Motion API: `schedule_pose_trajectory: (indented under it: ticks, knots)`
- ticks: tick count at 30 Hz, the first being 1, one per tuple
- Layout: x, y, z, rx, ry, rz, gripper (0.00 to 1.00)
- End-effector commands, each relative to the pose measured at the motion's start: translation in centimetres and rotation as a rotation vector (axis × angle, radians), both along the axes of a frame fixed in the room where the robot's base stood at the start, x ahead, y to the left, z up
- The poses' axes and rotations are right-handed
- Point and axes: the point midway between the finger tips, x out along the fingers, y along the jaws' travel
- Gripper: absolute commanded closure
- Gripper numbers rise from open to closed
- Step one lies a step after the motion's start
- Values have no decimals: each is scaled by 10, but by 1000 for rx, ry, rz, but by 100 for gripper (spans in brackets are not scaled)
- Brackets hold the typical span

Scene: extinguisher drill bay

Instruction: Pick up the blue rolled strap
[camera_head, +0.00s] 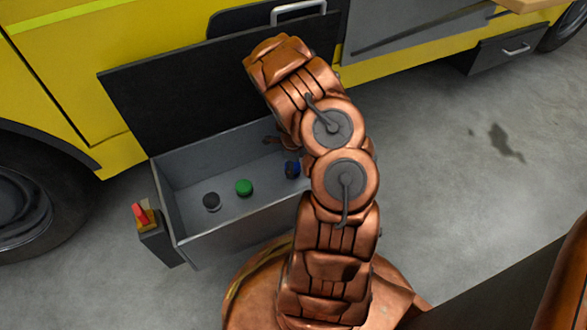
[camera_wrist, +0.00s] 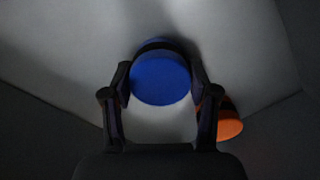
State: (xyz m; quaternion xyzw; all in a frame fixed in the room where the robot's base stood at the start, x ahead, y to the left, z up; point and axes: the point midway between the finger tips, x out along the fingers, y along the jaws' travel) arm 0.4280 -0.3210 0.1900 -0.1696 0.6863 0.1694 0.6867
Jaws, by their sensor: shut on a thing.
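The blue rolled strap (camera_wrist: 160,80) sits between the two fingers of my gripper (camera_wrist: 160,92) in the wrist view. It shows a round blue face with a dark band at its far edge. My gripper is shut on it, a finger against each side.
In the bin are a green roll (camera_head: 244,187) and a dark roll (camera_head: 211,202). An orange roll (camera_wrist: 230,124) lies close beside my right finger in the wrist view. The bin's dark lid (camera_head: 190,90) stands open behind. A red-topped post (camera_head: 142,213) is at the bin's left.

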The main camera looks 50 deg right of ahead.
Motion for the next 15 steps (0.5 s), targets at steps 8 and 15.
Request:
schedule_pose_trajectory:
  ticks: [8,15]
  knots:
    - [0,0,6,0,1,1,85]
    - [1,2,43,0,-1,1,85]
